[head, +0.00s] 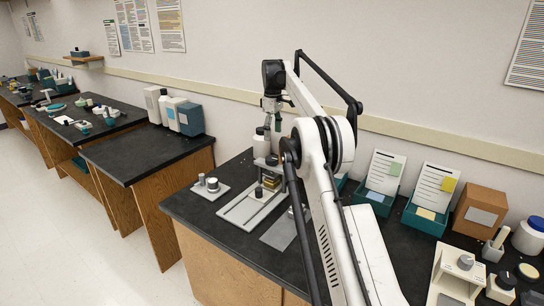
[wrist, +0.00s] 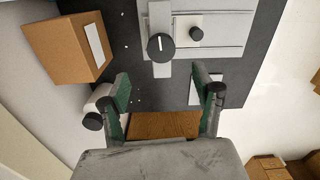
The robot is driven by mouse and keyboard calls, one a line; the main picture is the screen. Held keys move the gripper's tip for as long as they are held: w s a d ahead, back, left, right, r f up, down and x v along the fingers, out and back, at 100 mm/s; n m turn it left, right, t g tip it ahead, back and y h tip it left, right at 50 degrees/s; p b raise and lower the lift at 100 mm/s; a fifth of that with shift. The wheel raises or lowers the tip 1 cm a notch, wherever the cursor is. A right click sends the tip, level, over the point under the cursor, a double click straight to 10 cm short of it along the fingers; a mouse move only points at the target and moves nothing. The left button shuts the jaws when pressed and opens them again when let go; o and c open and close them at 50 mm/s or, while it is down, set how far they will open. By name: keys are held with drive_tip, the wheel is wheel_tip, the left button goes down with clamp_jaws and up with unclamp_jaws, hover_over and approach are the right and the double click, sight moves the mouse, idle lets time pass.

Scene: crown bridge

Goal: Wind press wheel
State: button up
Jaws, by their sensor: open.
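The press wheel appears to be the round black knob with a white line (wrist: 161,47) in the wrist view. It sits on a grey bar across the pale press base (wrist: 225,38). A smaller black knob (wrist: 196,34) stands on a white block to its right. In the head view the press base (head: 236,212) lies on the dark bench, and my gripper (head: 277,122) hangs above the rear of the press. The wheel is hard to make out there. In the wrist view my gripper (wrist: 160,80) is open and empty, its green fingers apart, with the wheel ahead of them and not between them.
A white bottle with a black cap (wrist: 98,108) stands close to my left finger in the wrist view, with a cardboard box (wrist: 62,52) beyond. A small plate with cylinders (head: 210,188) lies left of the press. Teal card trays (head: 424,222) stand to the right.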

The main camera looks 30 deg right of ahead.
sight(272, 157)
drive_tip(key=f+m+p, duration=0.1)
drive_tip(key=f+m, duration=0.3)
drive_tip(key=f+m+p, duration=0.2)
drive_tip(key=f+m, duration=0.2)
drive_tip(key=f+m+p, duration=0.2)
drive_tip(key=f+m, duration=0.2)
drive_tip(key=m, duration=0.1)
drive_tip(key=shift+w+a+f, duration=0.1)
drive_tip(key=shift+w+f, duration=0.1)
drive_tip(key=shift+w, duration=0.05)
idle(0.4)
drive_tip(key=shift+c, duration=0.5)
drive_tip(key=c, duration=1)
drive_tip(key=shift+c, duration=0.2)
